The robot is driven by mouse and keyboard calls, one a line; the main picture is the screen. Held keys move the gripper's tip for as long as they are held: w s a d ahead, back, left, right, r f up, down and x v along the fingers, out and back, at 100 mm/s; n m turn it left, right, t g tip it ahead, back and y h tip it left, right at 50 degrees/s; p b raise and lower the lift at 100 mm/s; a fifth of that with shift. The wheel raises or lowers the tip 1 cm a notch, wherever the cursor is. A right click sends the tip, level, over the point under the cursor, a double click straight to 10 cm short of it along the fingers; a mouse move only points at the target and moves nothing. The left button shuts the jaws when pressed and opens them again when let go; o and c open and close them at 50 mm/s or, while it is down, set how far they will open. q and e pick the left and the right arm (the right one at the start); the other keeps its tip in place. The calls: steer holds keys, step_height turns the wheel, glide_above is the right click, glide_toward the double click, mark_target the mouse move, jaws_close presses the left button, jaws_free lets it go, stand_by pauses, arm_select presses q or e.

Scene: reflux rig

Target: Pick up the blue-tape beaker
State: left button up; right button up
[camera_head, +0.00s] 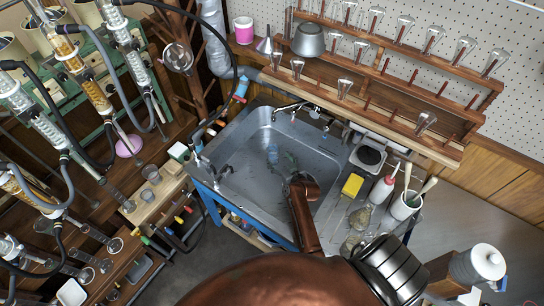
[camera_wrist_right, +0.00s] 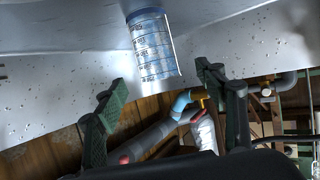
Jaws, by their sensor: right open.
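The blue-tape beaker (camera_head: 272,153) stands in the metal sink (camera_head: 245,150), a small clear vessel with blue on it. In the right wrist view the beaker (camera_wrist_right: 153,48) is clear with blue bands and markings, ahead of the fingers and between them in the picture. My right gripper (camera_head: 290,162) is over the sink, just right of the beaker in the head view. In the wrist view its dark green fingers (camera_wrist_right: 168,112) are wide apart with nothing between them. I cannot tell the exact gap to the beaker. My left gripper is not in view.
A yellow sponge (camera_head: 352,185), a wash bottle (camera_head: 383,190) and a white brush holder (camera_head: 405,206) stand to the right. A wooden glassware rack (camera_head: 400,65) hangs behind.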

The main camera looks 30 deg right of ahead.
mark_target(276, 155)
steer(key=shift+w+d+f, duration=0.2)
steer(key=shift+f, duration=0.1)
steer(key=b+x, duration=0.2)
steer(key=x, duration=0.4)
steer(key=shift+w+d, duration=0.2)
steer(key=shift+w, duration=0.2)
steer(key=c, duration=1.4)
steer(key=shift+c, duration=0.6)
steer(key=shift+r, duration=0.1)
